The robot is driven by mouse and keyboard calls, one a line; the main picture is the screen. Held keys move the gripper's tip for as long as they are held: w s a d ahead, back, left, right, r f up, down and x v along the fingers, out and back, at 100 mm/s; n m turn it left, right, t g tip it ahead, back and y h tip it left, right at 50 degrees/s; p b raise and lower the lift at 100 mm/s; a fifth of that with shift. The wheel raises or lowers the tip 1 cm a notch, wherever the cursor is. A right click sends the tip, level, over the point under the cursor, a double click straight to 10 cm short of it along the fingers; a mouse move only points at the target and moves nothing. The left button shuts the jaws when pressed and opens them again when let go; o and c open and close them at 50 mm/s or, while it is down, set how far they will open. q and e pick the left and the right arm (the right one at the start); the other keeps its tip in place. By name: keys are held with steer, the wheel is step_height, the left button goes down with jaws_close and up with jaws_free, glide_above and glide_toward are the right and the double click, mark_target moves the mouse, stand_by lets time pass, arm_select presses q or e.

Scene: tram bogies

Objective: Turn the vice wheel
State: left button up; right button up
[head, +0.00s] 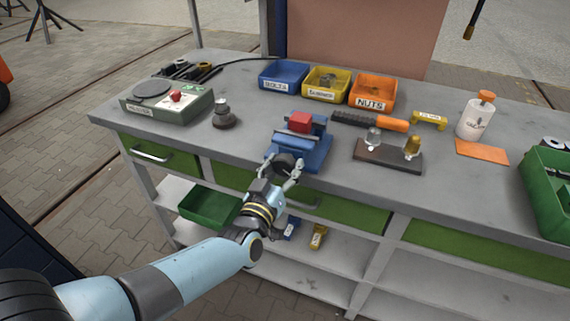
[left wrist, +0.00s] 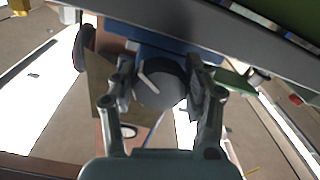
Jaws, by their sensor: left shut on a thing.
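The blue vice (head: 312,150) stands at the front edge of the grey workbench, with a red block (head: 300,122) at its jaws. The dark round vice wheel (head: 287,163) is on its near side. In the left wrist view the wheel (left wrist: 160,84) has a pale line across its face. My left gripper (head: 286,174) is at the bench's front edge, its fingers on either side of the wheel and shut on it. The gripper also shows in the left wrist view (left wrist: 160,92). My right gripper is in neither view.
Blue, yellow and orange bins (head: 372,92) stand behind the vice. A file with an orange handle (head: 392,124) and a dark block with two knobs (head: 388,157) lie to its right. A grey-green scale (head: 168,105) and a dark weight (head: 223,118) are to its left.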

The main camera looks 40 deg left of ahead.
arm_select(q)
steer(key=m, duration=0.2)
steer(key=m+p, duration=0.1)
steer(key=m, duration=0.1)
steer(key=shift+s+a+f+m, duration=0.1)
steer(key=shift+s+m, duration=0.05)
steer(key=shift+m, duration=0.15)
steer(key=m+p, duration=0.1)
steer(key=m, duration=0.2)
steer(key=shift+m, duration=0.4)
steer(key=shift+m, duration=0.4)
steer(key=o, duration=1.2)
steer(key=shift+a, duration=0.1)
steer(key=v, duration=1.2)
